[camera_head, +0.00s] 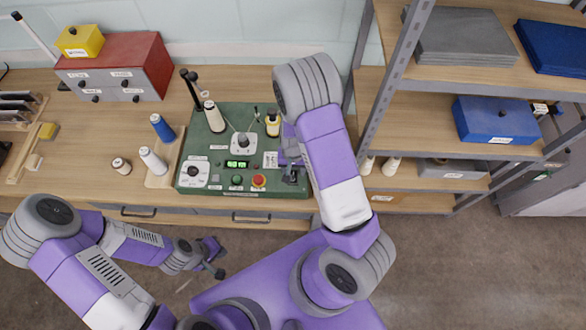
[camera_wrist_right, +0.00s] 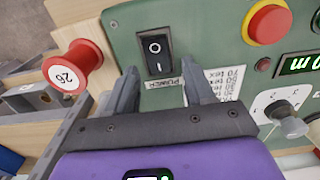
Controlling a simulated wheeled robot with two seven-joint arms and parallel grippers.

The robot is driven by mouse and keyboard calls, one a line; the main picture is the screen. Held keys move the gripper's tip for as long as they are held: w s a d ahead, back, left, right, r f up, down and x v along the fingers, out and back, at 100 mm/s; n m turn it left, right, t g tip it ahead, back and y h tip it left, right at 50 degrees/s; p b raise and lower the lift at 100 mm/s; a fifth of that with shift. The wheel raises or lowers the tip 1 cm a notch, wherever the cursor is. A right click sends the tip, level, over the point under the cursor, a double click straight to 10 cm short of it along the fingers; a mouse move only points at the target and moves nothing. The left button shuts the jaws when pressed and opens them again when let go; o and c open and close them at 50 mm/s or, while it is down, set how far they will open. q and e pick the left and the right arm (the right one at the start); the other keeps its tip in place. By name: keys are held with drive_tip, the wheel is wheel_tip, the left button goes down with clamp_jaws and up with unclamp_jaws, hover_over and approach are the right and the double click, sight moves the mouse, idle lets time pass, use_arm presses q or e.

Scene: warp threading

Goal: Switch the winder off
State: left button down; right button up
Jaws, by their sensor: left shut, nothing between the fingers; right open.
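The green winder panel (camera_head: 222,178) stands on the bench in the head view. In the right wrist view its black rocker switch (camera_wrist_right: 154,53) carries "I" and "O" marks beside a POWER label (camera_wrist_right: 162,83); which side is pressed in I cannot tell. The winder display (camera_head: 237,165) is lit green. My right gripper (camera_head: 291,166) is over the panel's right side and hides the switch in the head view. In the wrist view its open fingers (camera_wrist_right: 164,88) straddle the POWER label area, just short of the switch. My left gripper (camera_head: 215,260) is shut and empty, in front of the bench.
A red button (camera_head: 259,181) and a dial (camera_head: 194,173) are on the panel. The wrist view shows a red spool (camera_wrist_right: 78,68) beside the switch and a knob (camera_wrist_right: 290,122). Several spools stand left of the panel; a shelf post (camera_head: 393,85) rises at right.

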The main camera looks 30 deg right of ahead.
drive_tip(key=shift+f, duration=0.3)
clamp_jaws()
drive_tip(key=shift+s+a+t+h+b, duration=0.3)
drive_tip(key=shift+t+h+b, duration=0.3)
drive_tip(key=shift+t, duration=0.3)
drive_tip(key=shift+s+r+t, duration=0.1)
drive_tip(key=shift+s+t, duration=0.05)
drive_tip(key=shift+t, duration=0.35)
drive_tip(key=shift+h, duration=0.3)
unclamp_jaws()
